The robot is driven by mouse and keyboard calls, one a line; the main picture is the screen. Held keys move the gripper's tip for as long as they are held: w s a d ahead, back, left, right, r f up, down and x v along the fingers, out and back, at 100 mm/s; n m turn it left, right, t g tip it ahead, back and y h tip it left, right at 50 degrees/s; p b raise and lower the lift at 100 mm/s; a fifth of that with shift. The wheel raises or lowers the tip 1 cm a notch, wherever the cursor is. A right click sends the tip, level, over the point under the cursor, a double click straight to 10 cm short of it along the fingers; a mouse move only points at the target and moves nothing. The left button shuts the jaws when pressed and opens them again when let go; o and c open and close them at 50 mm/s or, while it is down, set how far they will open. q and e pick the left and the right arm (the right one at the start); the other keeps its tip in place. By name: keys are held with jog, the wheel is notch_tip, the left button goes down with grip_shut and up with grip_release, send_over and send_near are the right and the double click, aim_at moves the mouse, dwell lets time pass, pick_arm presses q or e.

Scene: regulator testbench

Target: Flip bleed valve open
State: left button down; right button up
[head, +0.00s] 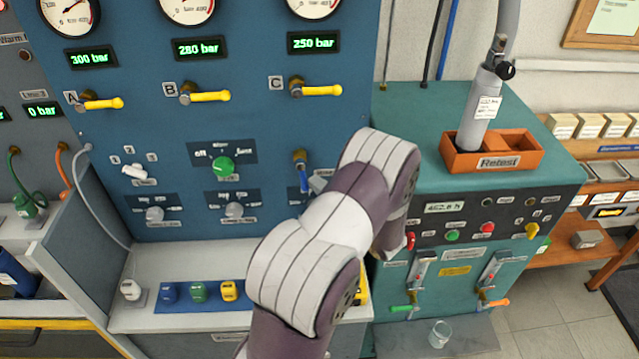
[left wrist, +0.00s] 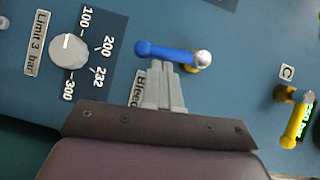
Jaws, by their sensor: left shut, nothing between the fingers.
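The bleed valve is a blue lever (head: 303,178) on the blue panel below the row of yellow handles. It hangs down from its metal pivot in the head view. In the left wrist view the blue lever (left wrist: 168,51) lies across the upper middle, its pivot (left wrist: 203,58) at its right end. My left gripper (head: 316,183) is shut and empty, just right of the lever in the head view. In the left wrist view its fingertips (left wrist: 165,68) are close against the lever's side; I cannot tell if they touch. A "Bleed" label (left wrist: 137,88) is partly hidden by the fingers. My right gripper is not in view.
Yellow handle C (head: 318,90) sits above the bleed lever. A green knob (head: 223,166) is to its left, and a white limit knob (left wrist: 69,50) is near it in the left wrist view. A teal cabinet (head: 410,150) with an orange tray (head: 520,150) stands to the right.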

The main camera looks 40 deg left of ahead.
pick_arm(q)
jog(key=shift+a+f, duration=0.1)
jog(key=shift+a, duration=0.05)
jog(key=shift+s+a+f+m+y+p, duration=0.15)
jog(key=shift+s+a+m+y+p, duration=0.2)
jog(key=shift+m+y+p, duration=0.3)
jog(key=shift+s, duration=0.1)
